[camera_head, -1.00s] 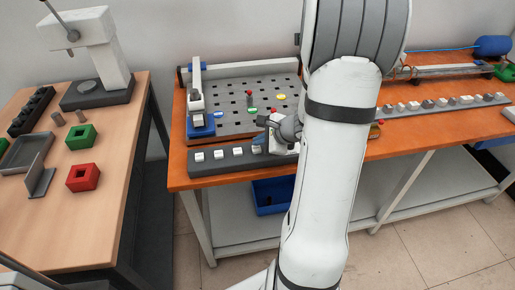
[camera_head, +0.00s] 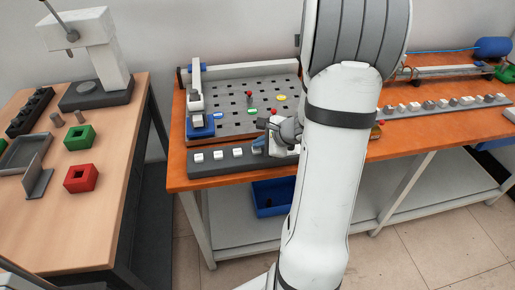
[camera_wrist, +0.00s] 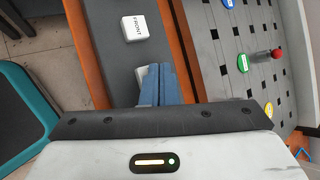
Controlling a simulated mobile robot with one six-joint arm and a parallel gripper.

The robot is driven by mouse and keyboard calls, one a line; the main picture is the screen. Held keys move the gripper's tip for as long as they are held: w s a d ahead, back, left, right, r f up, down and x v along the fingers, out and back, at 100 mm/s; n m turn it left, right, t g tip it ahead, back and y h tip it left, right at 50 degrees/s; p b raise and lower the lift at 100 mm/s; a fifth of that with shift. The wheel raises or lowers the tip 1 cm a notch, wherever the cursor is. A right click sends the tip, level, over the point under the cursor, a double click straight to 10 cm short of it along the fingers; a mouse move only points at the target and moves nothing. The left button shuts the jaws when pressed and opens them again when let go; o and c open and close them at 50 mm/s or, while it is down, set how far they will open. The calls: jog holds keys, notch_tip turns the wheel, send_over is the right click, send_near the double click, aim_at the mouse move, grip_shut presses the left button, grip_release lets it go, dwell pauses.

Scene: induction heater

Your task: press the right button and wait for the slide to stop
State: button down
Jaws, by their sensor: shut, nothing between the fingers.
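The dark grey button strip (camera_head: 225,162) runs along the front of the orange bench, with several white buttons on top. In the wrist view, one white button (camera_wrist: 134,27) reads "FRONT". A second white button (camera_wrist: 141,73) is partly hidden behind my blue fingertips; its label cannot be read. My gripper (camera_wrist: 157,80) is shut and empty, with its fingertips over or against that button; contact cannot be told. In the head view my gripper (camera_head: 268,146) is low over the strip's right part. The slide with its blue base (camera_head: 201,128) stands at the left end of the perforated plate (camera_head: 233,112).
Coloured markers and a red-topped pin (camera_head: 249,94) are on the plate. A blue bin (camera_head: 271,199) sits on the shelf below. A wooden table (camera_head: 105,215) with red and green blocks is at the left. Another button row (camera_head: 440,103) is at the right.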

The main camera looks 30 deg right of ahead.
aim_at(260, 150)
jog(key=shift+f+b, duration=0.3)
jog(key=shift+b, duration=0.05)
jog(key=shift+r, duration=0.1)
dwell(0.3)
jog(key=shift+r+p, duration=0.7)
jog(key=shift+r, duration=0.3)
notch_tip(260, 150, up, 6)
jog(key=p, duration=0.4)
dwell(0.5)
